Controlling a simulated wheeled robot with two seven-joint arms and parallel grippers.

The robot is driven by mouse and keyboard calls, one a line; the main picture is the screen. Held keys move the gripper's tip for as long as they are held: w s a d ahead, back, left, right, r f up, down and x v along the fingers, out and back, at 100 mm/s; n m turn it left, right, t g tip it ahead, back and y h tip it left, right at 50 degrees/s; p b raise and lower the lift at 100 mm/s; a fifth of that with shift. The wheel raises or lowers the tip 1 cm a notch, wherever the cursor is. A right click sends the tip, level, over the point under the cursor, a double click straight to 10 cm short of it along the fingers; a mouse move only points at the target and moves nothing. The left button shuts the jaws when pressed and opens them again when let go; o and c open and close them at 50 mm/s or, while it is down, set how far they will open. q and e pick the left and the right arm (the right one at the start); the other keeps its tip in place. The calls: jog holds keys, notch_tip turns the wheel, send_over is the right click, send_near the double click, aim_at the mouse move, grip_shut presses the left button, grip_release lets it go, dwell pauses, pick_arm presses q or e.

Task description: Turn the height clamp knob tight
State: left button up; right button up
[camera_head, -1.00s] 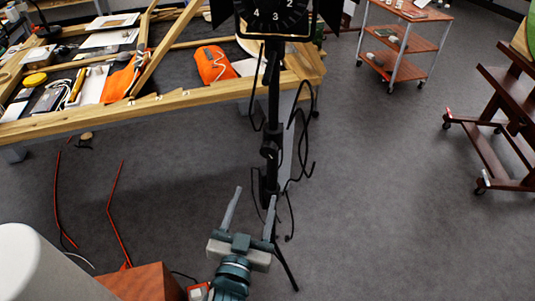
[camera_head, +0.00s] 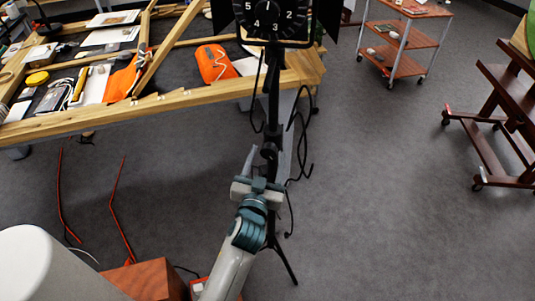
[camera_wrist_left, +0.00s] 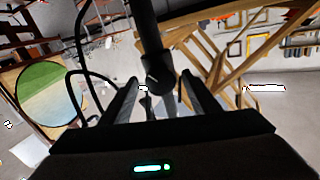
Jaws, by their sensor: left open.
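A black stand pole (camera_head: 273,100) rises in front of the table and carries a dark panel with a numbered dial (camera_head: 270,14). A dark clamp collar (camera_head: 268,152) sits partway up the pole; it shows larger in the left wrist view (camera_wrist_left: 158,74). I cannot make out the height clamp knob apart from the collar. My left gripper (camera_head: 264,160) is open just in front of the pole at about collar height. In the left wrist view its fingers (camera_wrist_left: 158,92) lie either side of the collar's lower end, with no clear contact. My right gripper is not in view.
Black cables (camera_head: 302,130) hang in loops beside the pole. A wooden table (camera_head: 180,100) with an orange pouch (camera_head: 216,63) stands behind. A wheeled cart (camera_head: 402,40) and a dark red wooden stand (camera_head: 500,110) are at right. The floor between is clear.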

pick_arm(q)
jog(key=shift+w, duration=0.35)
jog(key=c, duration=1.1)
jog(key=shift+o, duration=0.2)
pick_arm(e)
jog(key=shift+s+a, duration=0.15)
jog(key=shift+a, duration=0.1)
